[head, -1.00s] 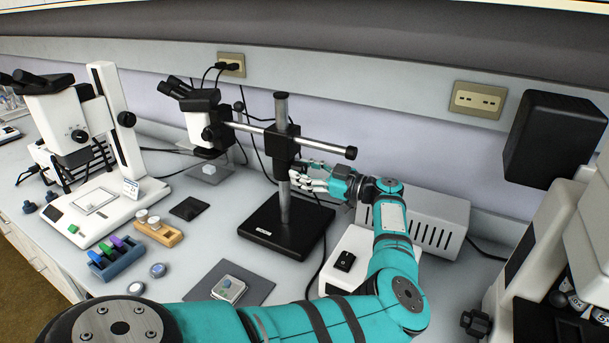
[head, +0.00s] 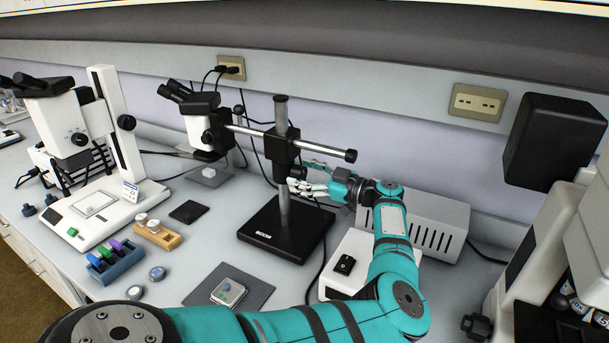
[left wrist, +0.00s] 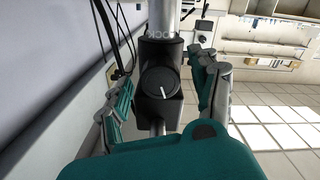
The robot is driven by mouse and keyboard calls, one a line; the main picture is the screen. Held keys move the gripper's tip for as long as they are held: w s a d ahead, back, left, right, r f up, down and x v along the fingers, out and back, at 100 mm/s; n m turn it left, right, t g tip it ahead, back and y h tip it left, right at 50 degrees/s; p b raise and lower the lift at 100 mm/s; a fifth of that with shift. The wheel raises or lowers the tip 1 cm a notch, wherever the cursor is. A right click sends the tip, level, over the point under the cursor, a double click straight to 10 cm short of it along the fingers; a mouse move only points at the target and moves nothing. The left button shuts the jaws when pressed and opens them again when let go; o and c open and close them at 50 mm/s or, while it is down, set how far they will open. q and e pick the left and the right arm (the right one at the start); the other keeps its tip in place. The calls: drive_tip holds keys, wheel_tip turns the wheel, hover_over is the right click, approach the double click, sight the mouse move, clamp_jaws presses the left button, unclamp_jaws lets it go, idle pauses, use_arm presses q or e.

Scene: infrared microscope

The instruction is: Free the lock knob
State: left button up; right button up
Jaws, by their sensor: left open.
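The lock knob (left wrist: 160,83) is a round black knob with a white line on its face. It sits on the black clamp block (left wrist: 161,50) of the boom stand, below white lettering that seems to read LOCK. In the head view the knob (head: 297,172) shows just above the pale fingers of my left gripper (head: 308,185). In the left wrist view my left gripper (left wrist: 163,95) is open, with fingers to the left and right of the knob and visible gaps on both sides. My right gripper is not in view.
The boom microscope (head: 200,118) hangs from a horizontal bar on the steel post (head: 284,210). A grey vented box (head: 440,222) and a white switch box (head: 335,258) stand beside my left arm. Another microscope (head: 75,125) stands at left. A cable runs near the base.

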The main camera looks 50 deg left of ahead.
use_arm(q)
drive_tip(key=v, duration=1.2)
drive_tip(key=shift+d, duration=0.1)
drive_tip(key=w+d+m, duration=0.2)
drive_tip(key=d+m, duration=0.2)
drive_tip(key=d, duration=0.2)
drive_tip(key=p+x, duration=0.6)
drive_tip(key=x, duration=0.9)
drive_tip(key=shift+s+a+p, duration=0.15)
drive_tip(key=shift+a+p, duration=0.15)
drive_tip(key=shift+p, duration=0.1)
drive_tip(key=shift+s+a, duration=0.2)
drive_tip(key=shift+a, duration=0.45)
drive_tip(key=shift+c, duration=0.5)
